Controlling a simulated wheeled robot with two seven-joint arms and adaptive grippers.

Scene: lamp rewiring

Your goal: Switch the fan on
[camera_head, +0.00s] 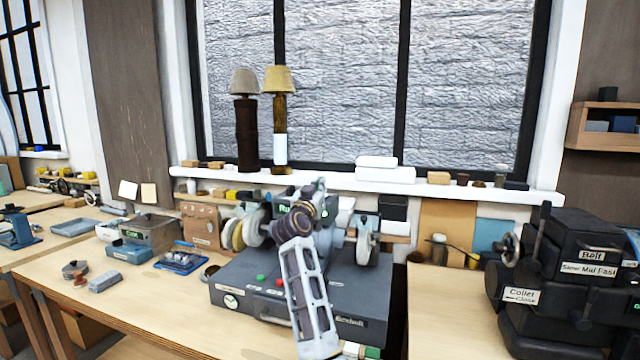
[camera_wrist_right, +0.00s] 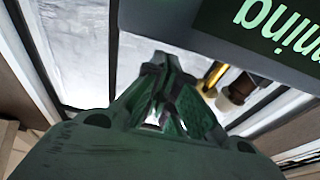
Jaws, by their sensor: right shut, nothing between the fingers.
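I cannot pick out a fan for certain in either view. A grey bench machine (camera_head: 235,280) with wheels on top stands on the middle bench, with a green button (camera_head: 261,278) and a red button (camera_head: 280,283) on it. A dark sign with green letters (camera_wrist_right: 280,30) reads in part "ning" in the right wrist view; part of it shows behind my arm in the head view. My right gripper (camera_wrist_right: 158,65) is shut and empty, close to this sign. In the head view it is raised above the machine (camera_head: 319,186). My left gripper is out of view.
Two lamps, one dark (camera_head: 246,135) and one yellow (camera_head: 281,120), stand on the white window sill (camera_head: 500,192). A black machine (camera_head: 575,265) stands at the right. A blue tray (camera_head: 181,259) lies left of the grey machine. Bare bench (camera_head: 440,300) shows between the machines.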

